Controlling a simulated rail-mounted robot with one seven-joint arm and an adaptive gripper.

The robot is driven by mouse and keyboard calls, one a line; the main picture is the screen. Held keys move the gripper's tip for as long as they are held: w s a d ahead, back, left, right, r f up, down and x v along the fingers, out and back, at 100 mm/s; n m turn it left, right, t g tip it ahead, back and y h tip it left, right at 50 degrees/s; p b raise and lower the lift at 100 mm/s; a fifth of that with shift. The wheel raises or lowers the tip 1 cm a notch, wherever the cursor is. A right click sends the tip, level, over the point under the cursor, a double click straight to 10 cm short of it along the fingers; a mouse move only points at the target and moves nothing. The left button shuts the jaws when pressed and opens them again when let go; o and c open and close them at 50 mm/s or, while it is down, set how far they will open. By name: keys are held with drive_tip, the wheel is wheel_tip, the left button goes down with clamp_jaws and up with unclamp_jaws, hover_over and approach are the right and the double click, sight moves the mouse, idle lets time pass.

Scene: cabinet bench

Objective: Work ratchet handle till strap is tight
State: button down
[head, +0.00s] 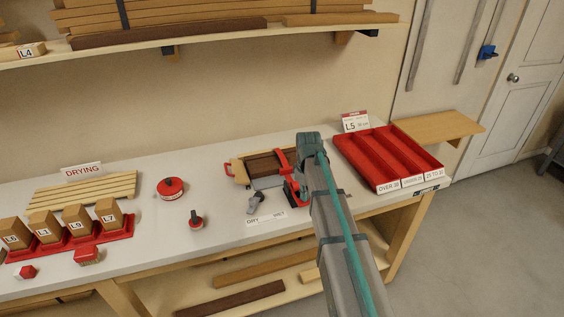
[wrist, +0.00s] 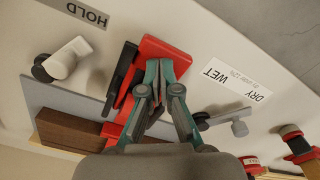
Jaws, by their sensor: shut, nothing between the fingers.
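The ratchet (wrist: 155,50), red with a black handle (wrist: 122,72), sits at the front of the clamp station in the wrist view. It also shows in the head view (head: 291,192), partly behind my arm. The red strap (head: 282,159) crosses dark brown boards (head: 262,166) lying on the station; how tight it is cannot be told. My gripper (wrist: 160,66) has teal fingers, shut and empty, over the red ratchet body, just right of the black handle in the wrist view. Whether the fingertips touch the ratchet cannot be told. In the head view my gripper is mostly hidden.
Beside the station are a grey knob piece (head: 254,205) and a DRY/WET label (head: 266,218). A red sectioned tray (head: 365,160) stands right. Bare bench lies between.

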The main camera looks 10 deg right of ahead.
drive_tip(key=shift+f, duration=0.4)
drive_tip(key=shift+w+a+r+p, duration=0.15)
drive_tip(key=shift+r+p, duration=0.6)
drive_tip(key=shift+r, duration=0.55)
drive_tip(key=shift+w+d+r+p, duration=0.15)
drive_tip(key=shift+r+p, duration=0.65)
drive_tip(key=shift+r, duration=0.45)
drive_tip(key=shift+w+a+r+p, duration=0.15)
drive_tip(key=shift+r+p, duration=0.6)
drive_tip(key=shift+r, duration=0.55)
drive_tip(key=shift+f, duration=0.2)
drive_tip(key=shift+s+f+b, duration=0.15)
drive_tip(key=shift+f+b, duration=0.4)
drive_tip(key=shift+f, duration=0.7)
drive_tip(key=shift+s+f+b, duration=0.2)
drive_tip(key=shift+f+b, duration=0.35)
drive_tip(key=shift+f, duration=0.7)
drive_tip(key=shift+s+f+b, duration=0.15)
drive_tip(key=shift+f+b, duration=0.4)
drive_tip(key=shift+f, duration=0.7)
drive_tip(key=shift+w+r+p, duration=0.15)
drive_tip(key=shift+r+p, duration=0.6)
drive_tip(key=shift+r, duration=0.55)
drive_tip(key=shift+w+r+p, duration=0.2)
drive_tip(key=shift+r+p, duration=0.6)
drive_tip(key=shift+r, duration=0.5)
drive_tip(key=shift+w+r+p, duration=0.15)
drive_tip(key=shift+r+p, duration=0.6)
drive_tip(key=shift+r, duration=0.55)
drive_tip(key=shift+f, duration=0.1)
